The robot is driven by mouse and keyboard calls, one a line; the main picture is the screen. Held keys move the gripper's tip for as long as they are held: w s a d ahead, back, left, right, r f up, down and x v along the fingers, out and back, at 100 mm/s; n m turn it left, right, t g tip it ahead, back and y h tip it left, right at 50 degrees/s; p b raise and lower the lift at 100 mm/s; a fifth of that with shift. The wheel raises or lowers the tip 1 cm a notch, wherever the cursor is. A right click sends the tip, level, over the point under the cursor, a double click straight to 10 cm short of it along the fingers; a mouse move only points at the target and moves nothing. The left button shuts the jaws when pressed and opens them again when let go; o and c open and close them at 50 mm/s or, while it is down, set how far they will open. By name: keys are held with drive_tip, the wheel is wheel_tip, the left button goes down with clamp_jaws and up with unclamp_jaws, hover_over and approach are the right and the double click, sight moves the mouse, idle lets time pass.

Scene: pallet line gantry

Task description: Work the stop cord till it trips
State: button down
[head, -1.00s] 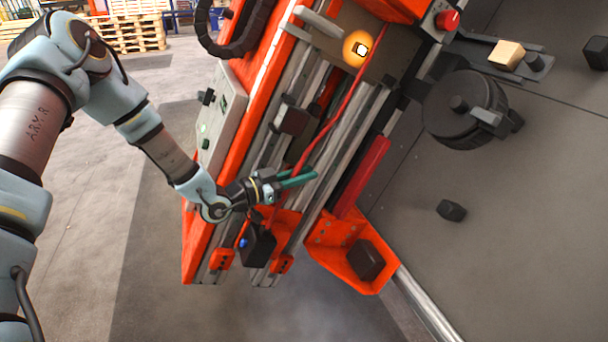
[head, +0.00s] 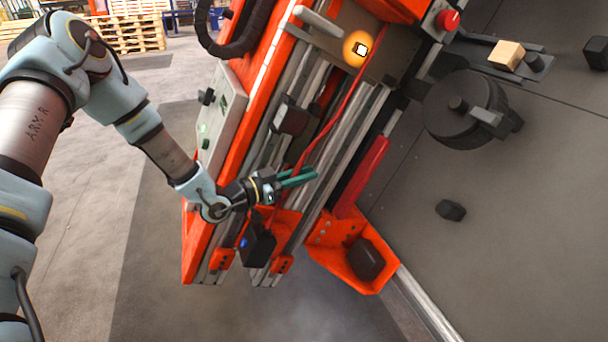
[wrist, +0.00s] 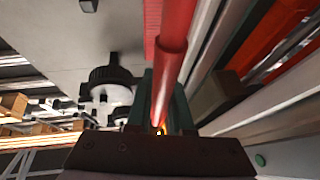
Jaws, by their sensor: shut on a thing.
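The red stop cord (head: 345,108) runs down the orange gantry frame from near a glowing amber lamp (head: 360,49) to my gripper. My gripper (head: 300,178), with teal fingers, is shut on the cord low on the frame. In the wrist view the cord (wrist: 174,50) passes between the two fingers (wrist: 160,108) and shows a thicker sleeve just above them. The fingers hide the gripped stretch. The cord's run below my gripper is mostly hidden in the head view.
Metal rails (head: 345,140) lie close behind my gripper. A grey control panel (head: 222,108) is to its left, an orange bracket (head: 340,245) below right. A red button (head: 448,19) and a black wheel (head: 465,106) are at upper right.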

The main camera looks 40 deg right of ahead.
drive_tip(key=a+r, duration=0.1)
drive_tip(key=w+a+p, duration=0.1)
drive_tip(key=a, duration=0.1)
drive_tip(key=a+r, duration=0.1)
drive_tip(key=shift+w+a+r+p, duration=0.2)
drive_tip(key=shift+w+r+p, duration=0.1)
drive_tip(key=shift+w, duration=0.05)
drive_tip(key=c, duration=0.8)
unclamp_jaws()
drive_tip(key=a, duration=0.3)
drive_tip(key=w+a, duration=0.1)
drive_tip(key=a, duration=0.3)
drive_tip(key=w+a, duration=0.1)
drive_tip(key=a, duration=0.2)
drive_tip(key=shift+w+a, duration=0.1)
drive_tip(key=shift+a, duration=0.25)
